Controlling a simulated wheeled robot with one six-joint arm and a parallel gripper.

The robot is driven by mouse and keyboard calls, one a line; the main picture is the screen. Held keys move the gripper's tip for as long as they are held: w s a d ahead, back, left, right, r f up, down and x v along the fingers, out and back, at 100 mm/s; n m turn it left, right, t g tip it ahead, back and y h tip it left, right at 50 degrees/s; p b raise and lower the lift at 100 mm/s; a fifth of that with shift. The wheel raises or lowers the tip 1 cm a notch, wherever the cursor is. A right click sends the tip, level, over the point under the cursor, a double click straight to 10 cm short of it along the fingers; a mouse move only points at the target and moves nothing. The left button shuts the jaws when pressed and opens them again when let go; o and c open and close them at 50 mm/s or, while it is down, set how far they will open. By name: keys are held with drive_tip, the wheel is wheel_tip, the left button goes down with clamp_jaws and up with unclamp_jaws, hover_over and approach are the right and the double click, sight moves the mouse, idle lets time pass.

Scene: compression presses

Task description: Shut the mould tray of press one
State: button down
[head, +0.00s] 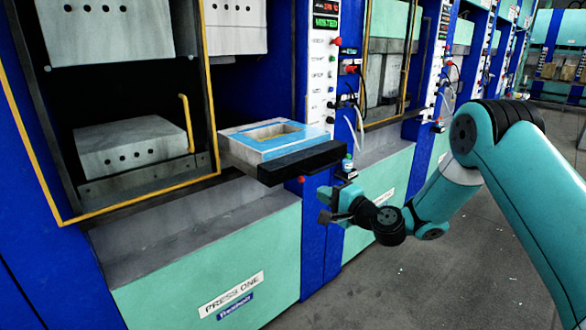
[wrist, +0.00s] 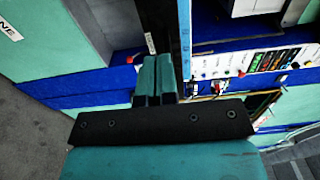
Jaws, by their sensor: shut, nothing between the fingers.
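The mould tray of press one (head: 240,150) sticks out from the press's right-hand opening. It has a pale body, a blue top and a yellowish recess. A thick black bar (head: 302,162) runs across its front; a dark bar (wrist: 158,25) that looks like the same one shows in the wrist view. My gripper (head: 327,206) is shut and empty, in front of the bar and a little below it in the head view. In the wrist view its teal fingers (wrist: 155,66) lie together, their tips close to the dark bar. I cannot tell whether they touch it.
The press one label (head: 231,290) is on the green base below. A yellow-framed guard (head: 185,120) covers the left part of the press.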

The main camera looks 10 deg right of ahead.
sight(287, 174)
drive_tip(key=p+x, duration=0.6)
drive_tip(key=x, duration=0.5)
drive_tip(key=shift+s+r, duration=0.1)
drive_tip(key=shift+r, duration=0.05)
drive_tip(key=shift+x, duration=0.75)
